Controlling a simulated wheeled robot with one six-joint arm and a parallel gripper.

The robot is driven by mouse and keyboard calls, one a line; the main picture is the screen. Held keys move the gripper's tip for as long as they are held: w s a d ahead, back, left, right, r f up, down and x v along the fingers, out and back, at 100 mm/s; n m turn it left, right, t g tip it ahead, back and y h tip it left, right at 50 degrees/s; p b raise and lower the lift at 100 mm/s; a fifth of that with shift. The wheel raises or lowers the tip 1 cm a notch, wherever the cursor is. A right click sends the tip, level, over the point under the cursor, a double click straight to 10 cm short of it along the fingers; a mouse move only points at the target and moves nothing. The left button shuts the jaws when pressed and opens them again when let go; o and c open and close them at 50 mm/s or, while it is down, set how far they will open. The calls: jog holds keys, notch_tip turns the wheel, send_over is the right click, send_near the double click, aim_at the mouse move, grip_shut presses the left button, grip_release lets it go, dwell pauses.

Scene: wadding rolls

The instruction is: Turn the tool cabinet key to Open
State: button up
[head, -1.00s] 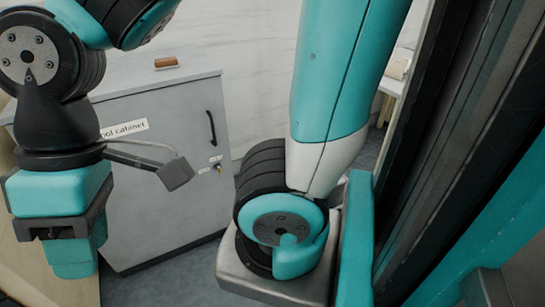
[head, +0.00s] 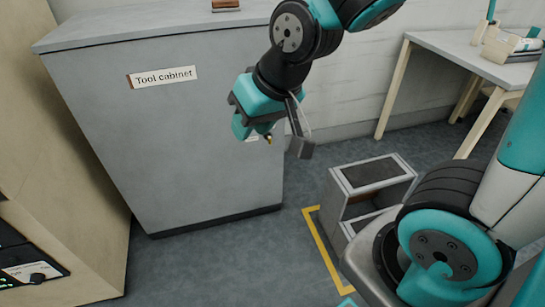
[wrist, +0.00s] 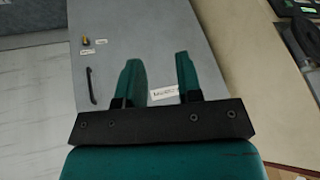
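The grey tool cabinet (head: 105,125), labelled "Tool cabinet" (head: 162,76), stands upright and closed in the head view. In the wrist view its front (wrist: 135,25) appears turned over, with a dark handle (wrist: 91,86) and the brass-coloured key lock (wrist: 86,42) between two small white labels. The key's angle is too small to read. In the head view my gripper (head: 251,127) is in front of the cabinet's right side and hides the handle. In the wrist view my gripper (wrist: 160,72) has its teal fingers apart with nothing between them; the key is left of them, apart.
A brown-topped item (head: 226,4) lies on the cabinet top. A grey step stool (head: 370,175) stands on the floor right of the cabinet, by yellow floor tape (head: 322,245). A white table (head: 465,57) is at the back right. A beige unit (head: 50,190) stands at left.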

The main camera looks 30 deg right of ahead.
jog(key=w+d+f+m+t+h+b, duration=0.2)
jog(key=w+d+f+b, duration=0.25)
jog(key=f, duration=0.25)
jog(key=w+d+f+m+t+h+b, duration=0.1)
jog(key=w+d+f+m+t+b, duration=0.2)
jog(key=f+b, duration=0.4)
jog(key=t+h+b, duration=0.5)
jog(key=t+b, duration=0.3)
jog(key=b, duration=1.9)
send_near(269, 139)
jog(key=shift+n, duration=0.5)
jog(key=p+x, duration=0.8)
jog(key=x, duration=0.1)
jog(key=shift+w+d+f+p, duration=0.2)
jog(key=shift+d+p, duration=0.05)
jog(key=shift+p, duration=0.1)
jog(key=shift+w+d+r, duration=0.1)
jog(key=shift+w, duration=0.25)
jog(key=shift+c, duration=0.2)
grip_shut()
